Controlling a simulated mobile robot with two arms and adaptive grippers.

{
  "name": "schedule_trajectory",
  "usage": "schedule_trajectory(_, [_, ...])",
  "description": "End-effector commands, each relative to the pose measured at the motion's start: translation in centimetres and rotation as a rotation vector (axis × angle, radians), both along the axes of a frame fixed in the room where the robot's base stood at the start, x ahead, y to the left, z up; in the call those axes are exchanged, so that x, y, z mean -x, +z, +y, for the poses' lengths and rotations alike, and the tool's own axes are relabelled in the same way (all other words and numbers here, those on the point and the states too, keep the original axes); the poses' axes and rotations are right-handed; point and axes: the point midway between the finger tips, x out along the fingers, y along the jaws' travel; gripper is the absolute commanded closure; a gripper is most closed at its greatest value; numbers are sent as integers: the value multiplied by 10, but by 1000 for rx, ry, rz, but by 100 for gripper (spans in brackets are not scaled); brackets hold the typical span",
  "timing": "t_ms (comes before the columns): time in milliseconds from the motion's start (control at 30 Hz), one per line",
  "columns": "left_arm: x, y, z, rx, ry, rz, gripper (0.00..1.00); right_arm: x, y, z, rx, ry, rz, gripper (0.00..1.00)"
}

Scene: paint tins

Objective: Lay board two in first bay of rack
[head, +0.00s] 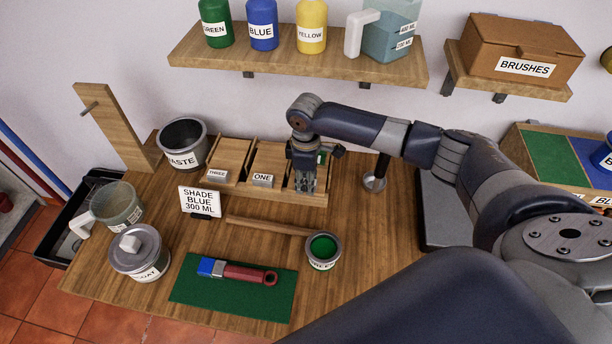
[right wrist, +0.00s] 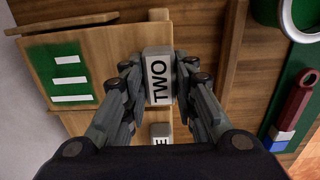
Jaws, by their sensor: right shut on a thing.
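Board two shows in the right wrist view as a wooden board (right wrist: 108,42) with a green patch, white stripes and a grey block marked TWO (right wrist: 158,78). My right gripper (head: 306,188) is shut on that block, with a finger on each side. In the head view the gripper hides most of board two at the right end of the wooden rack (head: 284,196). I cannot tell whether the board rests in the bay or hangs just above it. Board three (head: 231,155) lies in the left bay and board one (head: 267,160) in the middle bay. My left gripper is not in view.
A waste tin (head: 183,146) stands left of the rack. A shade card (head: 200,202), a wooden stick (head: 268,226) and an open green paint tin (head: 323,250) lie in front. A brush (head: 238,271) rests on a green mat (head: 190,292). A shelf (head: 300,66) overhangs behind.

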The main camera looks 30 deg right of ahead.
Motion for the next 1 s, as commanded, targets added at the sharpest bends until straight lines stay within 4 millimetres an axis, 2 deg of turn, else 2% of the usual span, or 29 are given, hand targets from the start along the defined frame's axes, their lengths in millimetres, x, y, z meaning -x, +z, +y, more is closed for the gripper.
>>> schedule_trajectory(567, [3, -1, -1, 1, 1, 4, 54, 0, -1, 0, -1, 0, -1, 100])
schedule_trajectory(1000, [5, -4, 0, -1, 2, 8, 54, 0, -10, 1, -2, 0, 0, 100])
